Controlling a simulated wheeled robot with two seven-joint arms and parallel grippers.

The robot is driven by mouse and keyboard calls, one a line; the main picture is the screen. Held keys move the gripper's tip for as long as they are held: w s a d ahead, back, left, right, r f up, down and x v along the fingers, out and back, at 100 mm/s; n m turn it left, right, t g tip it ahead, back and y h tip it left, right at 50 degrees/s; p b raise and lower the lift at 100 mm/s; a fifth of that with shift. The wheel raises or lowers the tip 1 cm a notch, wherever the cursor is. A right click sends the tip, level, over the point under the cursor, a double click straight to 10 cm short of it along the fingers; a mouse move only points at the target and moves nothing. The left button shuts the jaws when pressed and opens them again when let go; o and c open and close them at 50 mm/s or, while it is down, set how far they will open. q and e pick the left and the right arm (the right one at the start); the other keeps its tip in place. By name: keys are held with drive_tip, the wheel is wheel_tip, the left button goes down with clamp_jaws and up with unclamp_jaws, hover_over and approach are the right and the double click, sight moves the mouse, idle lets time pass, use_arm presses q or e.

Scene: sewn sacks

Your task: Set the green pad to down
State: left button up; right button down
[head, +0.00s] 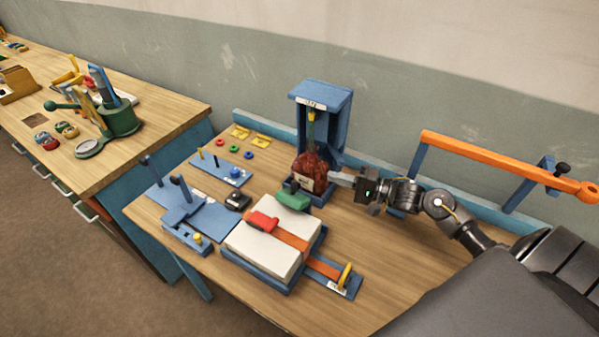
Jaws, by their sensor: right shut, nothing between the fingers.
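The green pad (294,199) is at the far edge of a white block (262,247) in a blue frame on the near table. I cannot tell whether it presses on the block or stands slightly raised. A red pad (262,221) on an orange strap (292,240) lies across the block's top. My right gripper (335,178) is shut and empty, just beyond and to the right of the green pad. Its tips are close to a dark red sack (309,172); whether they touch it I cannot tell. My left gripper is out of view.
The sack sits in a blue stand (323,100) behind the green pad. Blue fixtures (186,212) with levers stand to the left. An orange bar (500,160) rises at the right rear.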

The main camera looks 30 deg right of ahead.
drive_tip(key=p+x, duration=0.1)
drive_tip(key=x, duration=0.2)
drive_tip(key=p+x, duration=0.1)
drive_tip(key=x, duration=0.2)
drive_tip(key=r+p+x, duration=0.1)
drive_tip(key=x, duration=0.3)
drive_tip(key=shift+s+a, duration=0.2)
drive_tip(key=shift+s, duration=0.05)
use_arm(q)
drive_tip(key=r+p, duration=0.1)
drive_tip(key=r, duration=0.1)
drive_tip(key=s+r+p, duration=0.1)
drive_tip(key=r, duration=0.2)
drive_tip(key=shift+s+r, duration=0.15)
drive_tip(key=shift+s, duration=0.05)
use_arm(e)
drive_tip(key=s, duration=0.1)
drive_tip(key=s+a, duration=0.1)
drive_tip(key=s, duration=0.1)
drive_tip(key=shift+s+a+f, duration=0.3)
drive_tip(key=shift+a+f, duration=0.1)
